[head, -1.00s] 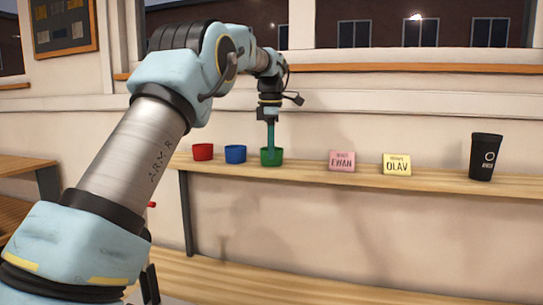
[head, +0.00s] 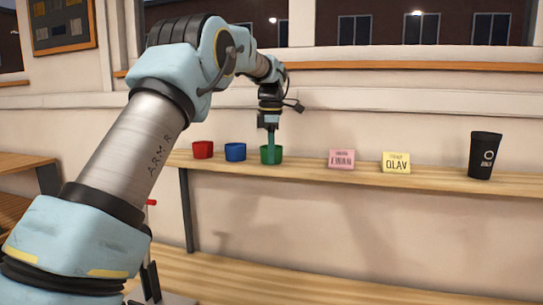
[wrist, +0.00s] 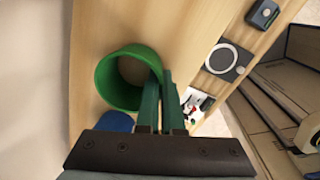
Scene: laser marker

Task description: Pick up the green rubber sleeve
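The green rubber sleeve (head: 271,156) is an open round ring standing on the wooden shelf, right of a blue and a red one. In the wrist view the sleeve (wrist: 112,88) is seen from above, its opening left of the fingers. My gripper (head: 271,149) points straight down at it. In the wrist view my gripper's two green fingers (wrist: 163,80) are close together with a narrow gap, at the right side of the sleeve's rim. The rim seems to run between the tips. Whether they press on it is too hard to see.
A blue sleeve (head: 235,152) and a red sleeve (head: 203,150) stand to the left on the shelf (head: 310,169). A pink card (head: 341,159), a yellow card (head: 396,162) and a black cup (head: 485,156) stand to the right. The wall is close behind.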

